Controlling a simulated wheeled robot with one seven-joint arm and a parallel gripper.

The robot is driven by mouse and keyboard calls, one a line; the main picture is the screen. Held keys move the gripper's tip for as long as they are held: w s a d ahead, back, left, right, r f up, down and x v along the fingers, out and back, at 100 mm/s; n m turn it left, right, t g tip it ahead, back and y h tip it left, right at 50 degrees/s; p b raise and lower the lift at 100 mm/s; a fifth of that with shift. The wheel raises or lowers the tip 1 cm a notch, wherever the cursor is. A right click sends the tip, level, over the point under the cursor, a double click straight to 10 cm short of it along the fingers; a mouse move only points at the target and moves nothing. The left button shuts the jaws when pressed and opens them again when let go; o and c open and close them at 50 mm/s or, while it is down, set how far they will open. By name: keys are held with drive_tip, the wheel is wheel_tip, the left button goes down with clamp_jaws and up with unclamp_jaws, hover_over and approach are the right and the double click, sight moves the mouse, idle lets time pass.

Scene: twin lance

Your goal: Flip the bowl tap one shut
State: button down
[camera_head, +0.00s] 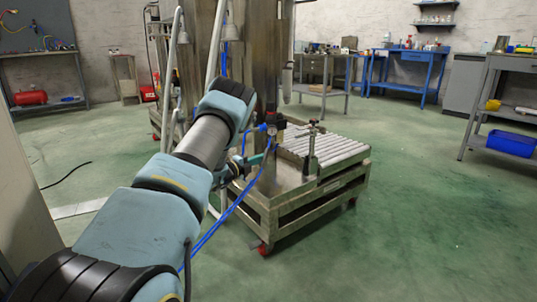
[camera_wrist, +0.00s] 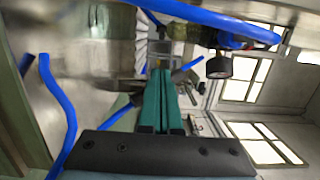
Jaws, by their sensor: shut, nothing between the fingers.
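My gripper shows in the wrist view as two teal fingers (camera_wrist: 160,75) lying together, shut, with nothing seen held between them. In the head view its teal fingers (camera_head: 262,157) reach in beside the blue-hosed fittings on the steel machine. A round dark pressure gauge (camera_wrist: 218,67) sits to the right of the fingertips in the wrist view, with a blue hose (camera_wrist: 215,18) arching above. The fittings with the gauge (camera_head: 272,130) also show in the head view. Small metal and blue parts lie just beyond the fingertips. I cannot tell which part is the bowl tap or its lever's position.
A wheeled metal cart (camera_head: 325,185) with a roller top stands against the machine (camera_head: 262,60), with an upright post (camera_head: 312,150) on it. Blue hoses (camera_head: 215,228) hang close to my arm. The green floor (camera_head: 420,220) to the right is clear.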

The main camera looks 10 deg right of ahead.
drive_tip(key=shift+w+a+p+v, duration=0.1)
drive_tip(key=shift+w+p+v, duration=0.1)
drive_tip(key=shift+v, duration=0.8)
drive_tip(key=shift+w+a+p+v, duration=0.1)
drive_tip(key=shift+w+p+v, duration=0.05)
drive_tip(key=shift+v, duration=0.8)
